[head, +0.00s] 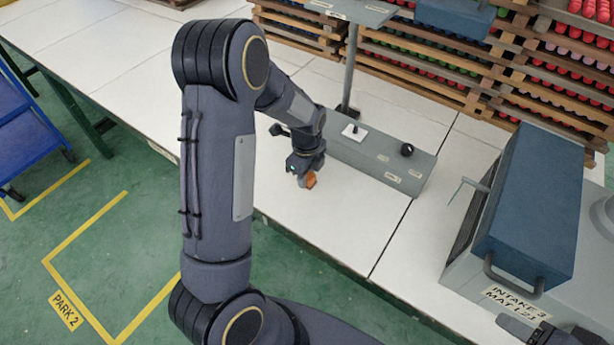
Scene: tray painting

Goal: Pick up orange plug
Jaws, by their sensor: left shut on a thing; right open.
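The orange plug (310,180) is a small orange piece at the tip of my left gripper (304,170), over the white table top in front of the grey box. My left gripper is shut on it, and its fingers hide part of the plug. I cannot tell whether the plug touches the table. My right gripper (517,326) shows only in part at the lower right edge, beside the labelled intake machine. It is open, with no object visible in it.
A grey box (375,157) with a black knob and a white switch plate stands behind my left gripper. A blue-lidded machine (535,205) stands at right. Crates of coloured spools (420,65) line the back. White table (330,220) is clear in front.

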